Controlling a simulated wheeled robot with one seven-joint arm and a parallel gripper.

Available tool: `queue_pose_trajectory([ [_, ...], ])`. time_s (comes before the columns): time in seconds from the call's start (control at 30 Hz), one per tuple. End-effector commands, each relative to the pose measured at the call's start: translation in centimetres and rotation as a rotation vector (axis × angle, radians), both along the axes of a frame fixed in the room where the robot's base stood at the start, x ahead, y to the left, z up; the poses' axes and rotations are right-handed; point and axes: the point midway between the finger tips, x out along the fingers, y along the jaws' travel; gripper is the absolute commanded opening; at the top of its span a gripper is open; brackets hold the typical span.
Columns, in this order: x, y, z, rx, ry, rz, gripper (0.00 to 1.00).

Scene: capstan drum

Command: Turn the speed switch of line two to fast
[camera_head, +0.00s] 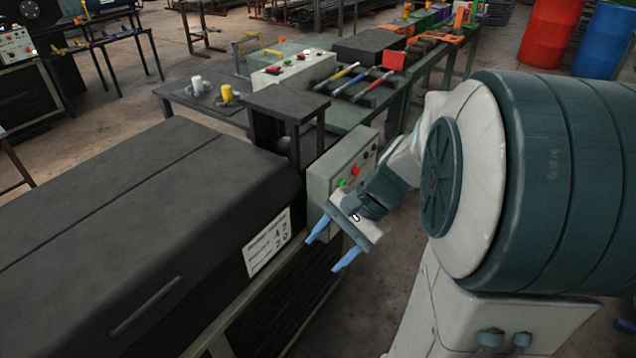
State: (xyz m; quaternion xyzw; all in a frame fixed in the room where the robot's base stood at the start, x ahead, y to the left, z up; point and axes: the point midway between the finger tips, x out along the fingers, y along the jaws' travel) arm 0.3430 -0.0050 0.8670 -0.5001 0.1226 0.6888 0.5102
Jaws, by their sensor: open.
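A pale grey-green control box (340,172) stands at the end of the large dark machine. Its face, turned to the right, carries a green button (342,184), a red button (355,170) and some small dark controls too small to read. I cannot tell which control is the speed switch, where it points, or whether this is line two. My gripper (321,256) is open, with two blue fingers apart and nothing between them. It is in front of and below the box's face, pointing down-left. My wrist is close to the box's lower right side.
The dark machine (130,215) with a white label (267,242) fills the left. Behind are a dark stand (288,104), another button box (300,68), and a bench with colourful-handled tools (370,82). A red barrel (550,32) and a blue barrel (603,40) stand far right.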

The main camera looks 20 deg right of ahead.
Motion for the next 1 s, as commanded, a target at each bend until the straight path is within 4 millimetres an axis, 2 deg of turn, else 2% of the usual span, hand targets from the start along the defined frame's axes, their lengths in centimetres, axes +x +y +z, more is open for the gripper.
queue_pose_trajectory([
  [0.03, 1.1, -1.0, -3.2, 0.083, 0.041, -0.100, 0.54],
  [0.17, 4.0, -3.6, -6.7, 0.316, 0.116, -0.351, 0.54],
  [0.3, 7.1, -8.3, -10.5, 0.576, 0.159, -0.609, 0.54],
  [0.5, 9.5, -16.5, -15.0, 0.910, 0.151, -0.903, 0.54],
  [0.63, 9.8, -20.5, -16.7, 1.054, 0.126, -1.014, 0.54],
  [0.7, 9.8, -21.9, -17.2, 1.100, 0.115, -1.051, 0.54],
  [0.8, 9.9, -22.8, -17.4, 1.136, 0.105, -1.075, 0.54],
  [1.0, 11.7, -21.5, -17.5, 1.141, 0.104, -1.075, 0.54],
])
